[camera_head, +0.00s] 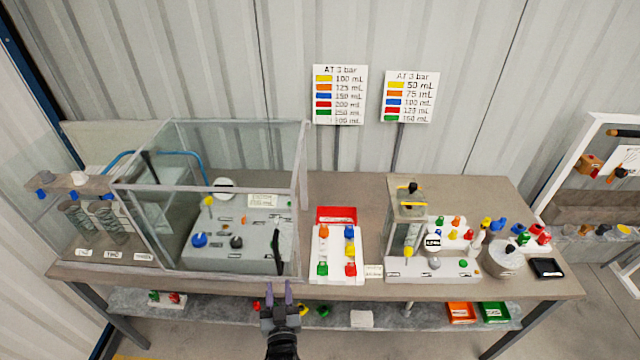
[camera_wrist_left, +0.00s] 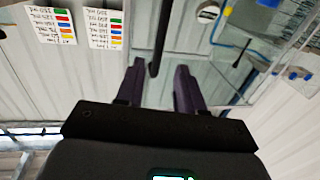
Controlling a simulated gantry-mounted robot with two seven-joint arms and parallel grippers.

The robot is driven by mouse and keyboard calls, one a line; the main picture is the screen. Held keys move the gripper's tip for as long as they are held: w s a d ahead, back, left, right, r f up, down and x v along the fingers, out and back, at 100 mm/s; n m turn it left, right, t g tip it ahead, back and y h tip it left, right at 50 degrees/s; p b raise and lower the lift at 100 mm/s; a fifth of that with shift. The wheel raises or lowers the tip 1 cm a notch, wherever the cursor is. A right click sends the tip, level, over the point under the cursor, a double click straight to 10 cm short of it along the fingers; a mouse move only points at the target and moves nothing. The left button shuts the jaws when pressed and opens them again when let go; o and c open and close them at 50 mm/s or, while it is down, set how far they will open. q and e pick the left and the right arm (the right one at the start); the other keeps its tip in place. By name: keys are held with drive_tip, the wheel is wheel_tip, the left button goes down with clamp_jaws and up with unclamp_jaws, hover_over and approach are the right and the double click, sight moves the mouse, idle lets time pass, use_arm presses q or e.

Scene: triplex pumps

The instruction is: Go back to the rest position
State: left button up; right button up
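My left gripper (camera_head: 278,287) is at the front edge of the workbench, below the front right corner of the glass case (camera_head: 302,150). Its two purple fingers are apart. In the left wrist view the fingers (camera_wrist_left: 158,75) are also apart, with a dark upright handle (camera_wrist_left: 158,40) seen between them. The same black handle (camera_head: 278,253) shows on the case front in the head view, just beyond the fingertips. I cannot tell how close the fingers are to it, but they are not closed on it. My right gripper is in neither view.
The workbench (camera_head: 345,190) carries a white rack (camera_head: 337,275) of coloured caps, a red tray (camera_head: 336,214) and a smaller pump unit (camera_head: 433,268) at right. A lower shelf (camera_head: 390,315) holds orange and green trays. Two sign boards (camera_head: 340,95) stand behind. Floor in front is open.

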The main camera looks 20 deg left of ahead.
use_arm(q)
drive_tip(key=s+a+f+m+g+h, duration=0.1)
drive_tip(key=s+a+f+h, duration=0.15)
drive_tip(key=s, duration=0.25)
drive_tip(key=s+a+f+m+g+h, duration=0.1)
drive_tip(key=s+a+f+m, duration=0.15)
drive_tip(key=s, duration=0.35)
drive_tip(key=s+d+r+m+g+h+p, duration=0.1)
drive_tip(key=s+d+r+m+g+h, duration=0.15)
drive_tip(key=s+g, duration=0.5)
drive_tip(key=s+d+r+m+g+h, duration=0.1)
drive_tip(key=s+d+r+g+h, duration=0.2)
drive_tip(key=s, duration=0.7)
wheel_tip(320, 180, up, 12)
drive_tip(key=y+p, duration=0.1)
drive_tip(key=p, duration=1.1)
drive_tip(key=shift+w+a, duration=0.2)
drive_tip(key=shift+w, duration=0.15)
